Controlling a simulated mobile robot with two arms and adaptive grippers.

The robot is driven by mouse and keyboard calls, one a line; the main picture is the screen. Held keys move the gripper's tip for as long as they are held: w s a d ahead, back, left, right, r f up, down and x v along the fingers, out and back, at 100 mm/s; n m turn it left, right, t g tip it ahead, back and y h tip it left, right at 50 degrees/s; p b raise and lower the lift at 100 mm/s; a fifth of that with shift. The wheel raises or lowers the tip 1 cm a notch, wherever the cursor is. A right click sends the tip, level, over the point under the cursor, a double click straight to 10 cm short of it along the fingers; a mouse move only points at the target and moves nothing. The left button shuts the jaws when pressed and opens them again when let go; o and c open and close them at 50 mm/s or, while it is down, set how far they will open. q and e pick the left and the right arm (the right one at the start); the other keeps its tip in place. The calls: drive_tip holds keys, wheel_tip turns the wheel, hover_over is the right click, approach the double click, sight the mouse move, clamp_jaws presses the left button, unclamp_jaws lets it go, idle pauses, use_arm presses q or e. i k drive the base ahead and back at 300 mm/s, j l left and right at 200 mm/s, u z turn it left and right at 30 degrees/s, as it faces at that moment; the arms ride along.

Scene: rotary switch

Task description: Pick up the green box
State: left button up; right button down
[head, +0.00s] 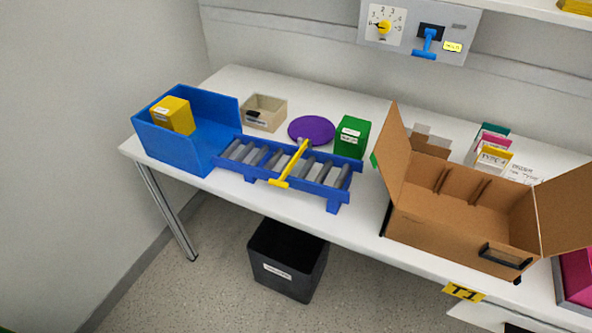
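The green box (351,138) stands upright on the white table, behind the right end of the blue roller conveyor (328,188). A white label shows on its front. Its lower front edge is close to the conveyor; I cannot tell whether they touch. A purple disc (312,129) lies just left of it, and the open cardboard box (393,150) is to its right. Neither of my grippers is in view.
A blue bin (205,110) holding a yellow box (172,116) and a beige tray (264,112) are at the left. A yellow bar (289,163) crosses the conveyor. A black bin (287,262) stands on the floor. A switch panel (418,30) is on the wall.

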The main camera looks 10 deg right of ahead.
sight(353, 134)
drive_tip(key=i+j+z, duration=0.2)
drive_tip(key=i+j, duration=0.4)
drive_tip(key=i+j+z, duration=0.25)
drive_tip(key=i+j, duration=0.35)
drive_tip(key=j, duration=0.1)
